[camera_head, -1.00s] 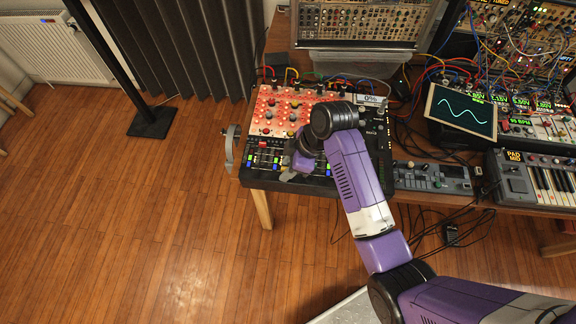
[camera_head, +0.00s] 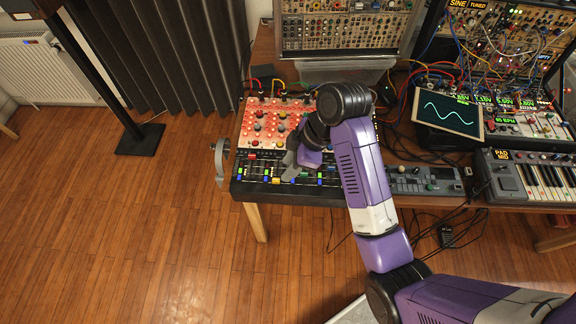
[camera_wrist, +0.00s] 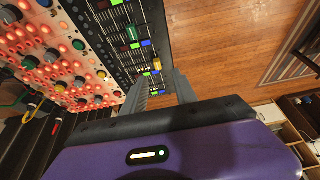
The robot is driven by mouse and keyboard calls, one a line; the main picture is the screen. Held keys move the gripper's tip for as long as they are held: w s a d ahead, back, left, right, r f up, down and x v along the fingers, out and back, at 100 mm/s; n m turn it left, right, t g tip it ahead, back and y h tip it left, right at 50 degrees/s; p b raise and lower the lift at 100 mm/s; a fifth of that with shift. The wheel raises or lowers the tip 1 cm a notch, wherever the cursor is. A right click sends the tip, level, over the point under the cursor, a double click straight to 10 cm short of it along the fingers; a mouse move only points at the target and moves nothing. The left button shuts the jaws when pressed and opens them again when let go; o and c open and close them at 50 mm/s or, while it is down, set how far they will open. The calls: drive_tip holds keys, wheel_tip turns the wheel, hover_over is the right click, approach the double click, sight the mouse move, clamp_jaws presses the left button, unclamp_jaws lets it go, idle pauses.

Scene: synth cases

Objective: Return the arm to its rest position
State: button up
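My gripper (camera_head: 291,163) hangs over the lower part of the mixer (camera_head: 248,187), above its rows of coloured faders. In the wrist view, the two grey fingers of my gripper (camera_wrist: 161,88) stand apart with fader slots visible between them, and nothing is held. The mixer (camera_wrist: 121,42) fills the upper left there, with red-lit knobs and green, blue and yellow fader caps. My purple and black arm reaches in from the lower right of the head view and hides the mixer's right side.
An oscilloscope screen (camera_head: 449,112), a keyboard (camera_head: 545,178) and a small grey control unit (camera_head: 424,181) lie right of my arm. A modular rack (camera_head: 340,32) stands behind. Cables run across the table. A black stand (camera_head: 139,139) is on the left, with open wooden floor in front.

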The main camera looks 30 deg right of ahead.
idle(0.3)
drive_tip(key=w+d+r+m+t+h, duration=0.3)
drive_tip(key=w+d+r+m+t, duration=0.15)
drive_tip(key=w+m+t, duration=0.35)
drive_tip(key=s+a+r+m+t+b, duration=0.1)
drive_tip(key=s+a+r+t, duration=0.1)
drive_tip(key=s, duration=1.7)
drive_tip(key=s+a+r+m+t+b, duration=0.1)
drive_tip(key=s+a, duration=0.3)
drive_tip(key=s, duration=1.4)
drive_tip(key=shift+s+r+m+t+h+b, duration=0.4)
drive_tip(key=shift+r+t, duration=0.1)
drive_tip(key=shift+r, duration=0.1)
drive_tip(key=shift+o, duration=0.4)
drive_tip(key=shift+w+a, duration=0.1)
idle(1.6)
